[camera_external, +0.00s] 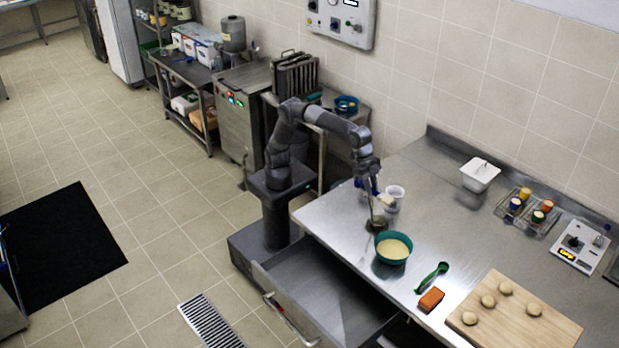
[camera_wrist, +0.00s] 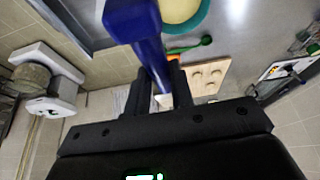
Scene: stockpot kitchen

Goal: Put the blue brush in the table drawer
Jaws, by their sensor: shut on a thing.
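The blue brush (camera_wrist: 135,25) is held between the two dark fingers of my gripper (camera_wrist: 158,90). In the wrist view its blue handle runs up and toward the camera. In the external view my gripper (camera_external: 372,188) is above the left end of the steel table (camera_external: 335,212), with a little blue of the brush (camera_external: 375,185) showing at the fingers. The table drawer (camera_external: 325,283) is pulled out below the table's front edge, to the lower left of my gripper. The visible part of its inside looks empty.
Near my gripper stand white cups (camera_external: 396,193) and a teal bowl (camera_external: 393,248) with pale contents. A green spoon (camera_external: 432,277), an orange block (camera_external: 431,299) and a wooden board (camera_external: 515,318) with dough balls lie farther right. The table's back middle is mostly clear.

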